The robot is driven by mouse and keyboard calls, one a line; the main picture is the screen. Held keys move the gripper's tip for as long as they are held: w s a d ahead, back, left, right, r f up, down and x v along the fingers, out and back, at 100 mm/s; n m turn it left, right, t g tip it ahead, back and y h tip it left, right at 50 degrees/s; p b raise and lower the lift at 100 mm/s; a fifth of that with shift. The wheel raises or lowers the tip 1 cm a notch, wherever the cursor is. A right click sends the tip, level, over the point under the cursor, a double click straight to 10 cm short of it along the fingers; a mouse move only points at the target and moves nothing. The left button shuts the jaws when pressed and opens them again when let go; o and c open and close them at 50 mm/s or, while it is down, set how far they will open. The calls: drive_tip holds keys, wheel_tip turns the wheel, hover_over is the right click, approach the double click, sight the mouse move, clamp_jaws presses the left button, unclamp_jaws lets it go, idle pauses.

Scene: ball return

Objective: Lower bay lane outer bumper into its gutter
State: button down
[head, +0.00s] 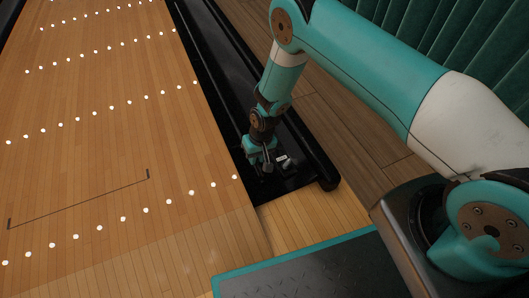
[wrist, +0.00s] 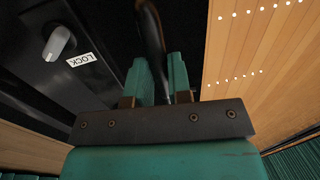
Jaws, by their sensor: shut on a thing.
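My gripper (head: 260,157) reaches down at the near end of the black gutter (head: 222,58), right beside the lane edge. In the wrist view its two teal fingers (wrist: 160,82) are closed around a slim dark bar, which looks like part of the outer bumper (wrist: 150,32). The bar runs up and away from between the fingers. How high the bumper stands over the gutter floor cannot be told. A grey lock knob (wrist: 58,42) with a white LOCK label (wrist: 79,58) sits on a black plate beside the gripper; the knob also shows in the head view (head: 286,163).
The wooden lane (head: 90,120) with rows of white dots lies left of the gutter. A rounded black edging (head: 328,180) bounds the gutter on the right, with brown floorboards (head: 345,130) beyond. A dark teal-edged platform (head: 310,268) is at the bottom. Green padding (head: 470,40) is upper right.

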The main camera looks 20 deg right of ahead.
drive_tip(key=c, duration=1.1)
unclamp_jaws()
drive_tip(key=shift+o, duration=0.2)
drive_tip(key=shift+r, duration=0.1)
drive_tip(key=d+r+p, duration=0.3)
drive_tip(key=r+p, duration=0.6)
drive_tip(key=r, duration=0.8)
drive_tip(key=shift+w, duration=0.2)
